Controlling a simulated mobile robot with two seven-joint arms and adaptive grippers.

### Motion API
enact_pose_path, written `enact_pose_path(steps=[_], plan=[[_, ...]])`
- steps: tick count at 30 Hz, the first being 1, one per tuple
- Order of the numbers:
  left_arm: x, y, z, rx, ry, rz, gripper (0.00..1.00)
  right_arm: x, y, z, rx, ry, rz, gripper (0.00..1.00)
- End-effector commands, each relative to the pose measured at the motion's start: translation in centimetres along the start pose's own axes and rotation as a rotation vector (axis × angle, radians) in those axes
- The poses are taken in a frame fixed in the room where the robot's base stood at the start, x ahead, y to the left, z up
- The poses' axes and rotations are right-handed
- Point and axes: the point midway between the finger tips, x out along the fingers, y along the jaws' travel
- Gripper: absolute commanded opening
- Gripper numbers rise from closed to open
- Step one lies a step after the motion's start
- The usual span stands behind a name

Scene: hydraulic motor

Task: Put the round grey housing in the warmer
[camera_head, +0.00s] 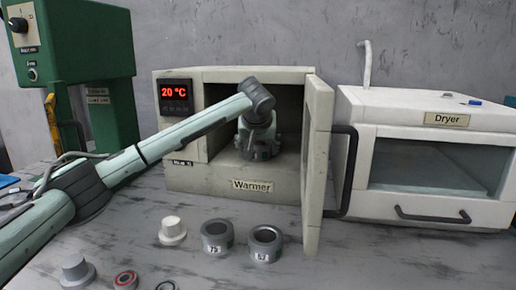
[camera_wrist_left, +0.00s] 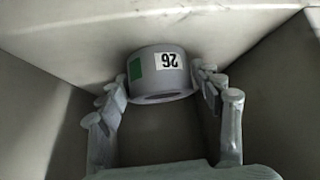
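The warmer (camera_head: 183,184) stands at the back centre with its door (camera_head: 317,165) swung open toward me. Its display reads 20 °C. My left arm reaches into the warmer's opening, and my left gripper (camera_head: 260,150) is inside, pointing down. In the left wrist view, a round grey housing (camera_wrist_left: 150,82) with a white number label and a green patch sits between the fingertips of my left gripper (camera_wrist_left: 161,82). The fingers flank it closely on both sides; I cannot tell whether they press on it. My right gripper is not in view.
Two round grey parts, labelled 75 (camera_head: 216,238) and probably 53 (camera_head: 265,244), stand on the table before the warmer. White flanged parts (camera_head: 172,231) and rings (camera_head: 126,280) lie to their left. The dryer (camera_head: 430,165) is at right, a green machine (camera_head: 85,45) at left.

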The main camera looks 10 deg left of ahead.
Motion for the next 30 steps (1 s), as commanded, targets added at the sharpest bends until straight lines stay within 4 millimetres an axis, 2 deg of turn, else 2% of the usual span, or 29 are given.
enact_pose_path(steps=[10, 14, 19, 24, 30], plan=[[-0.1, 0.0, -0.1, 0.0, 0.0, 0.0, 0.77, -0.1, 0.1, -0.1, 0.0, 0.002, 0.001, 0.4], [-0.8, 0.0, -0.3, -0.001, 0.002, 0.002, 0.77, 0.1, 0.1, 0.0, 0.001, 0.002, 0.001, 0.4], [-3.7, 0.0, -0.3, 0.001, 0.005, 0.001, 0.77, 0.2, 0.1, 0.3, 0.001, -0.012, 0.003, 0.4], [-7.5, 0.0, -0.3, 0.001, 0.005, 0.002, 0.77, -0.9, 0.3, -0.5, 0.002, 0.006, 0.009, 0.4], [-10.9, 0.0, -0.3, 0.0, 0.002, 0.002, 0.77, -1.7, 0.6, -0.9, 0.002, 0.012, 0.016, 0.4]])
